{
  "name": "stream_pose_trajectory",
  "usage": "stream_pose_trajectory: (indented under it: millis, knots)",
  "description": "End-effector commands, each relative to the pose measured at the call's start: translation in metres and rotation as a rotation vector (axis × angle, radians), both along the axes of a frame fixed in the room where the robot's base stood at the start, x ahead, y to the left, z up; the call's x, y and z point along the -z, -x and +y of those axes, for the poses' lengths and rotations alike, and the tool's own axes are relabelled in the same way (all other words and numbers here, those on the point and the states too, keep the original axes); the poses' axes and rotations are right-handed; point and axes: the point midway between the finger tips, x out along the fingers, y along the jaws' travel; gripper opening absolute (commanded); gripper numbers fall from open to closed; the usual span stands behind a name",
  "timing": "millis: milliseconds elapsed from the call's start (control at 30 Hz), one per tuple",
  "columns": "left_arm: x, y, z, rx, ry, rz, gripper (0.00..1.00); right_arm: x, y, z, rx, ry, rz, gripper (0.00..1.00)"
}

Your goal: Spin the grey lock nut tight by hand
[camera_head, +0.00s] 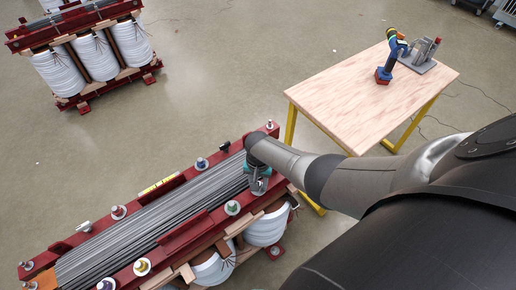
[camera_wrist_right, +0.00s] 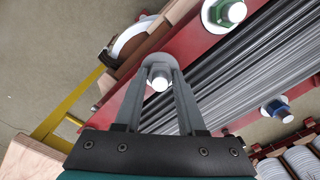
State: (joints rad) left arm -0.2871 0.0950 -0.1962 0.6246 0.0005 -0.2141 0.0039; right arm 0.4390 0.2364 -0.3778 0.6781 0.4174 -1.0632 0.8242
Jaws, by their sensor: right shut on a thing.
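The grey lock nut (camera_wrist_right: 159,72) sits on a bolt at the end of the red clamp beam (camera_wrist_right: 188,47) of the transformer core. My right gripper (camera_wrist_right: 158,82) is shut on it in the right wrist view, one finger on each side, with the pale bolt end showing between them. In the head view my right gripper (camera_head: 259,184) reaches down to the near right end of the core (camera_head: 150,222); the nut is largely hidden there. My left gripper is not in view.
Other bolts on the core carry coloured nuts, among them a green nut (camera_head: 232,207) and a blue nut (camera_head: 202,163). A wooden table (camera_head: 350,95) with a power tool (camera_head: 390,55) stands behind my arm. A second transformer (camera_head: 85,50) stands at the upper left, with clear floor between.

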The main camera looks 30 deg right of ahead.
Motion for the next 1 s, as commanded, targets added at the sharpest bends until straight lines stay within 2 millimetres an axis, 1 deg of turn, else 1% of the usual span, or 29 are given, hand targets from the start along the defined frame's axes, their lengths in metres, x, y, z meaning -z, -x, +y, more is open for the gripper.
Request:
stream_pose_trajectory:
  millis: [300,367,533,667,1000]
  knots:
    - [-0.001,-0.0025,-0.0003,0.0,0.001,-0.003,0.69,-0.0008,-0.0009,-0.0006,0.026,0.001,-0.001,0.0]
    - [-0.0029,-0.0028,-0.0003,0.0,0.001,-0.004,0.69,-0.0013,-0.0009,-0.0004,0.079,0.0,-0.001,0.0]
    - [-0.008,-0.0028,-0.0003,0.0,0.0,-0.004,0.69,-0.0014,-0.0005,-0.0003,0.296,0.0,0.0,0.0]
    - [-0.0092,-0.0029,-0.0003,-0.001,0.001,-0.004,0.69,-0.0008,-0.0005,-0.0008,0.399,0.001,-0.001,0.0]
    - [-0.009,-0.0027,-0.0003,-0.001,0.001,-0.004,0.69,-0.0004,-0.0008,-0.0011,0.424,0.002,-0.001,0.0]
